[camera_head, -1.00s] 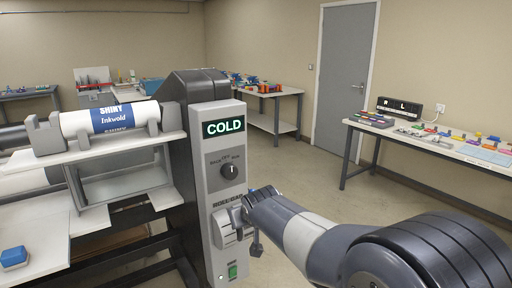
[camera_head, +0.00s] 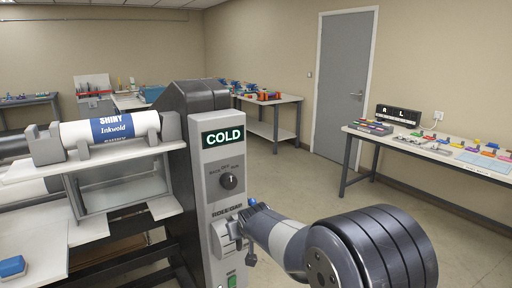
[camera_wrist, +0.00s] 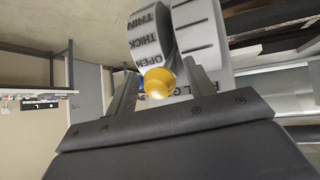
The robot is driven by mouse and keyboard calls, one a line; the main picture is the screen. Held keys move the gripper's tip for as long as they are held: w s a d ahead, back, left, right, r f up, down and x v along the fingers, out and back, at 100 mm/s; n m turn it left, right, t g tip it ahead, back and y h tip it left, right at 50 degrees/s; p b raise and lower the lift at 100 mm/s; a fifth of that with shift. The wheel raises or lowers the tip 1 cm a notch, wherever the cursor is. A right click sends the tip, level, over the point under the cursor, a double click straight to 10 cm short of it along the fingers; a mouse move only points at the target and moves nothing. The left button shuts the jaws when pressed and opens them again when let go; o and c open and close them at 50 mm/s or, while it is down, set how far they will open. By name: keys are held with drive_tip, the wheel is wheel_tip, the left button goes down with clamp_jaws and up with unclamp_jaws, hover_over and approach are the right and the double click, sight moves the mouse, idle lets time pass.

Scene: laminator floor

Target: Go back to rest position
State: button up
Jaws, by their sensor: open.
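My gripper (camera_head: 243,228) is at the roll-gap control (camera_head: 224,238) on the laminator's grey control panel (camera_head: 223,190). In the wrist view its two fingers stand apart (camera_wrist: 160,88), with a yellow ball knob (camera_wrist: 157,83) between them. The fingers look open around the knob; whether they touch it I cannot tell. Behind the knob is a grey dial (camera_wrist: 152,40) lettered "THICK" and "OPEN". The panel display (camera_head: 222,136) reads "COLD", above a rotary switch (camera_head: 229,181). In the head view the wrist partly hides the control.
A roll labelled "SHINY Inkwold" (camera_head: 110,129) lies in its cradle at left. A blue block (camera_head: 12,267) lies on the laminator's bed. Side tables with small items stand at right (camera_head: 430,148) and back (camera_head: 268,99). The floor by the grey door (camera_head: 345,85) is clear.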

drive_tip(key=b+v, duration=0.1)
drive_tip(key=v, duration=1)
drive_tip(key=p+x, duration=0.1)
drive_tip(key=x, duration=1)
drive_tip(key=shift+s+d+f+b, duration=0.15)
drive_tip(key=shift+s+f+b, duration=0.05)
drive_tip(key=shift+f+b, duration=0.3)
drive_tip(key=shift+s+d+f+b, duration=0.15)
drive_tip(key=shift+s+f+b, duration=0.05)
drive_tip(key=shift+f+b, duration=0.3)
wheel_tip(320, 180, down, 7)
drive_tip(key=s+d+m+t+y+b, duration=0.1)
drive_tip(key=t+b, duration=0.4)
drive_tip(key=b, duration=1.4)
drive_tip(key=shift+s+r+y, duration=0.2)
drive_tip(key=shift+s+y, duration=0.25)
drive_tip(key=shift+y, duration=0.35)
drive_tip(key=shift+d+t+b, duration=0.1)
drive_tip(key=shift+t+b, duration=0.2)
drive_tip(key=shift+b, duration=0.15)
drive_tip(key=shift+d, duration=0.1)
